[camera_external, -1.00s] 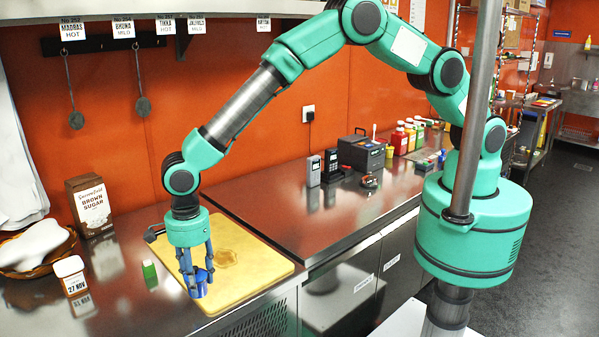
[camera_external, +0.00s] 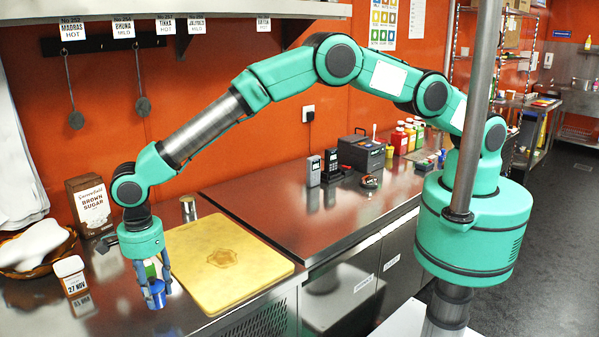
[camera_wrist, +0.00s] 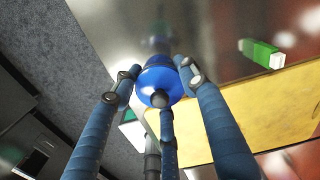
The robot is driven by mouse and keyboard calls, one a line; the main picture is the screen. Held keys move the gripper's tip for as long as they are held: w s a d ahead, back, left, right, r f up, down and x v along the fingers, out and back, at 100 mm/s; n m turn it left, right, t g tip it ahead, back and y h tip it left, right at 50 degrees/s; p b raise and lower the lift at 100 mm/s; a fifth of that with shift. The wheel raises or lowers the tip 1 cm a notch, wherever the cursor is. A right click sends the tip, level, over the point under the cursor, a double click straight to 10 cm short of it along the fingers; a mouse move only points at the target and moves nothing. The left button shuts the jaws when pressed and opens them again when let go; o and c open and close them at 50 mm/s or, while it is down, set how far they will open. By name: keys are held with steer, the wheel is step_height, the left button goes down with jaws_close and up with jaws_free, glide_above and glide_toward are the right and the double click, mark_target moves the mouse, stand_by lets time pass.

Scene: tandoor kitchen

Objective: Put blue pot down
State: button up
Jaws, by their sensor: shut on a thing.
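The small blue pot (camera_external: 156,296) is between the fingers of my gripper (camera_external: 155,290), left of the cutting board in the outside view. In the wrist view the blue pot (camera_wrist: 159,82) has a dark knob facing the camera, and the blue fingers of my gripper (camera_wrist: 160,88) close around it. My gripper is shut on the pot. The pot is over the steel counter (camera_external: 60,318); I cannot tell whether its underside touches the counter.
The yellow cutting board (camera_external: 255,275) lies just right of the pot. A green and white block (camera_wrist: 262,53) lies near the board. A white date-label box (camera_external: 71,276) and a brown sugar box (camera_external: 90,205) stand to the left. A metal cylinder (camera_external: 188,209) stands behind the board.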

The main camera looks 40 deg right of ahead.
steer(key=shift+w+a+f, duration=0.1)
steer(key=shift+w+a, duration=0.15)
steer(key=shift+a, duration=0.35)
steer(key=shift+w+a, duration=0.3)
steer(key=shift+a, duration=0.35)
steer(key=shift+w+a+f, duration=0.1)
steer(key=shift+w+a, duration=0.15)
steer(key=shift+a, duration=0.35)
steer(key=shift+f, duration=0.1)
steer(key=shift+f, duration=1.6)
steer(key=shift+f, duration=0.15)
steer(key=o, duration=1.3)
steer(key=shift+o, duration=0.2)
step_height(320, 180, up, 12)
